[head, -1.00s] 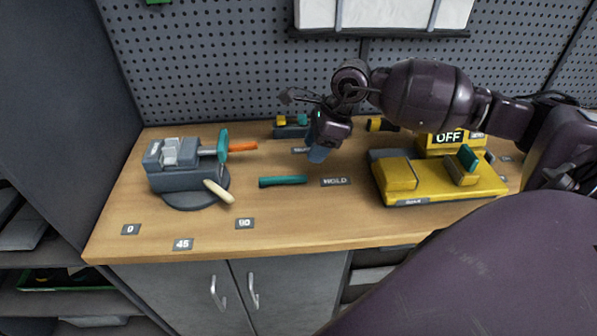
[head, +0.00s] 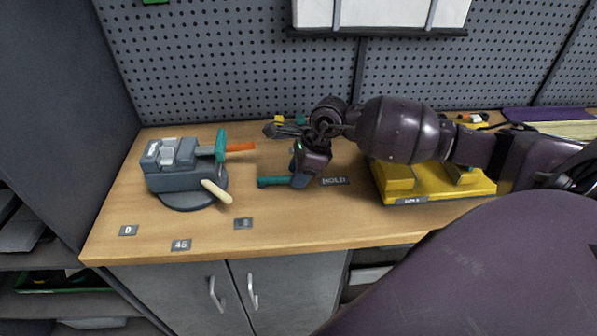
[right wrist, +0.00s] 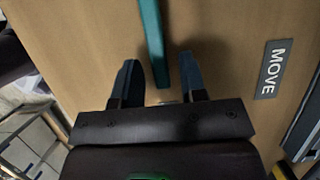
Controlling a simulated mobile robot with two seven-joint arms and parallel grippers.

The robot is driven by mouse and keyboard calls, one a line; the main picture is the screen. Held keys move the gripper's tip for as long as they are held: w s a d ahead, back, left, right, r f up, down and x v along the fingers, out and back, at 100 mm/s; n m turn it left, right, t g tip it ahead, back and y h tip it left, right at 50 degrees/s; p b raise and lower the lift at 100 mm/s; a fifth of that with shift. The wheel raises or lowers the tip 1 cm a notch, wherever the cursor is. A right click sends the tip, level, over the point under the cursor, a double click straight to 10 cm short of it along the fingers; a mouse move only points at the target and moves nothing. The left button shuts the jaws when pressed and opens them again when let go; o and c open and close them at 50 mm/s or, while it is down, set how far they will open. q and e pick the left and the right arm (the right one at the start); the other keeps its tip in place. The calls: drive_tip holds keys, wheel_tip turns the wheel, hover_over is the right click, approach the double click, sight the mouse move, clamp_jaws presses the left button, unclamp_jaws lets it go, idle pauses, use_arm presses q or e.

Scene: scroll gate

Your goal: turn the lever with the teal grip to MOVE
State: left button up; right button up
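The lever's teal grip (head: 272,182) lies low over the bench, pointing left in the head view. The right part of the lever is hidden behind my right gripper (head: 299,180), which points down over it. In the right wrist view the teal grip (right wrist: 152,40) runs between the two fingers of my right gripper (right wrist: 158,68), with a gap on each side. The gripper is open. The MOVE label (right wrist: 272,69) lies right of the fingers in the wrist view. The HOLD label (head: 334,181) lies right of the gripper in the head view. My left gripper is not in view.
A grey vise (head: 172,165) with a teal handle, an orange part and a cream handle stands at the left. A yellow fixture (head: 405,185) stands at the right, partly behind my arm. Angle labels (head: 181,245) lie along the front left. The front middle of the bench is clear.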

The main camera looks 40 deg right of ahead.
clamp_jaws()
